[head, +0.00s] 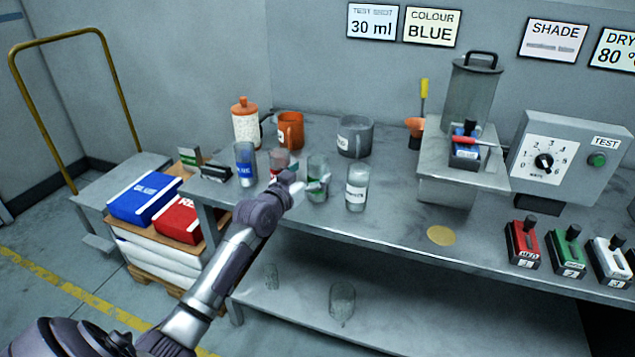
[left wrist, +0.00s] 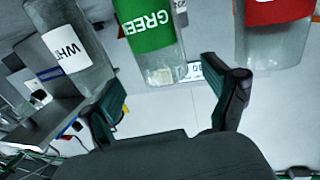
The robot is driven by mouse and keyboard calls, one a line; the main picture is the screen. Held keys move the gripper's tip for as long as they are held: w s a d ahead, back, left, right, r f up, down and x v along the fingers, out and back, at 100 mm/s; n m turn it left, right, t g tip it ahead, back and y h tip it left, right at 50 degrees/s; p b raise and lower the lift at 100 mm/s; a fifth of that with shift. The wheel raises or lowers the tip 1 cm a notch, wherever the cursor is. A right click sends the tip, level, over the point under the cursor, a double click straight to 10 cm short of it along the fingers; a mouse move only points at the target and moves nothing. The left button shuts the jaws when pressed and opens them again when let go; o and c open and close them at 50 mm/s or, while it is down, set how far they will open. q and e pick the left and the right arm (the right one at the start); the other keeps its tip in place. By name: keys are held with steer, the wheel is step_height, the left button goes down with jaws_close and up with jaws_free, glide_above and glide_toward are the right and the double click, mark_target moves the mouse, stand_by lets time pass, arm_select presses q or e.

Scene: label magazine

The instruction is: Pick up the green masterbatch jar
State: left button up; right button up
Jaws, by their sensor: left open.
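The green masterbatch jar (head: 317,192) is a clear jar with a green label. It stands upright on the bench between the red-labelled jar (head: 279,160) and the white-labelled jar (head: 357,187). My left gripper (head: 324,183) is open at the green jar and partly covers it in the head view. In the left wrist view, the green jar (left wrist: 150,30) lies ahead between the spread fingers of the left gripper (left wrist: 175,85). Whether a finger touches it I cannot tell. My right gripper is in neither view.
The white jar (left wrist: 68,55) and red jar (left wrist: 272,42) flank it closely in the left wrist view. A blue-labelled jar (head: 245,166) stands farther left. Behind are an orange jug (head: 291,127) and a grey jug (head: 355,138). The bench front right of the jars is mostly clear.

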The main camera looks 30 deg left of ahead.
arm_select(q)
steer(key=w, duration=0.4)
steer(key=shift+w+a+f, duration=0.15)
steer(key=shift+w+a, duration=0.1)
steer(key=shift+c, duration=0.3)
jaws_close()
